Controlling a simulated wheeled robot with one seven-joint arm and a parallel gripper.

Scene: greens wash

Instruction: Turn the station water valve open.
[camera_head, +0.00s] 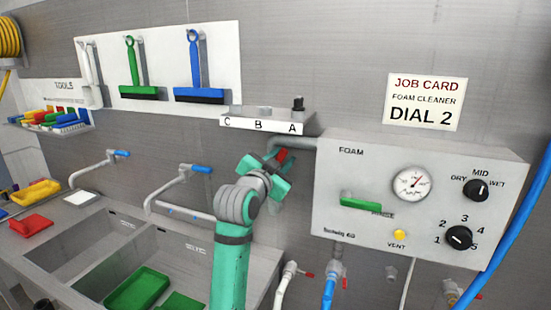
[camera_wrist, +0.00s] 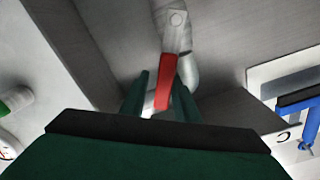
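A red valve lever (camera_head: 281,156) sits on the grey pipe (camera_head: 300,145) that enters the left side of the foam panel. It also shows in the wrist view (camera_wrist: 163,92), hanging from a pale metal valve body (camera_wrist: 176,30). My green gripper (camera_head: 264,178) is at the lever in the head view and hides part of it. In the wrist view my gripper (camera_wrist: 162,95) is open, with one finger on each side of the lever and small gaps between. I cannot tell whether either finger touches it.
The foam panel (camera_head: 400,150) with gauge and dials is right of my gripper. A lettered shelf (camera_head: 262,124) is just above. Taps (camera_head: 200,170) and sinks with a green tray (camera_head: 136,290) lie left and below. Other red-handled valves (camera_head: 308,274) and a blue hose (camera_head: 510,235) are near the panel.

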